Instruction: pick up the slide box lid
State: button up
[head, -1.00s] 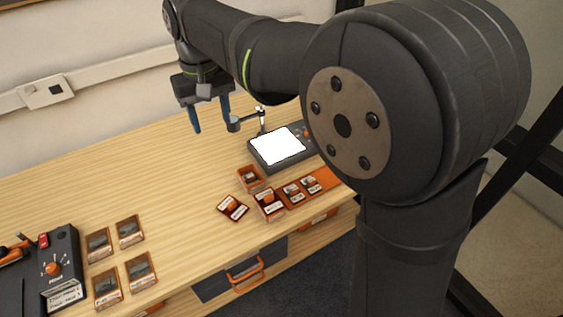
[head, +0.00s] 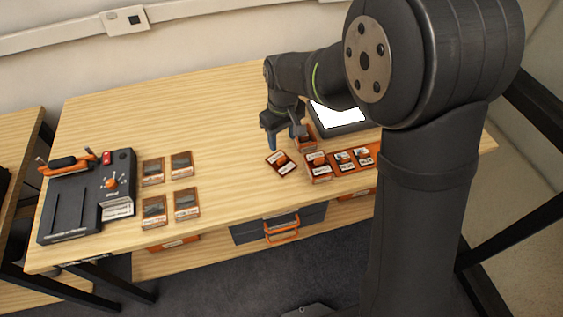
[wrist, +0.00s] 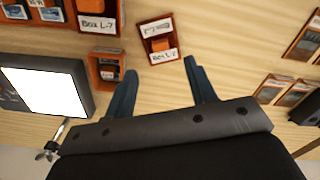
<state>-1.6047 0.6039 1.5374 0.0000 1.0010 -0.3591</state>
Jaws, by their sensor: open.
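The slide box lid (head: 281,163) is a small dark red-brown piece with an orange knob and white labels. It lies on the bench, left of and apart from the labelled slide box (head: 318,171). In the wrist view the lid (wrist: 158,41) shows a "Box L-7" label, and the box (wrist: 97,12) carries a matching one. My gripper (head: 285,140) is open and empty above the bench, near the lid. In the wrist view its fingers (wrist: 160,70) are spread, with the lid just beyond the tips, roughly centred between them.
A small orange open box (wrist: 105,69) stands close by the left finger in the wrist view. A light panel (head: 338,116) is behind, an orange tray with slides (head: 372,153) to the right. Several framed slides (head: 153,171) and a dark control unit (head: 88,200) lie left.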

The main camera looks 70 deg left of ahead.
aim_at(282, 158)
jog(key=f, duration=0.9)
jog(key=shift+a, duration=0.25)
jog(key=c, duration=1.1)
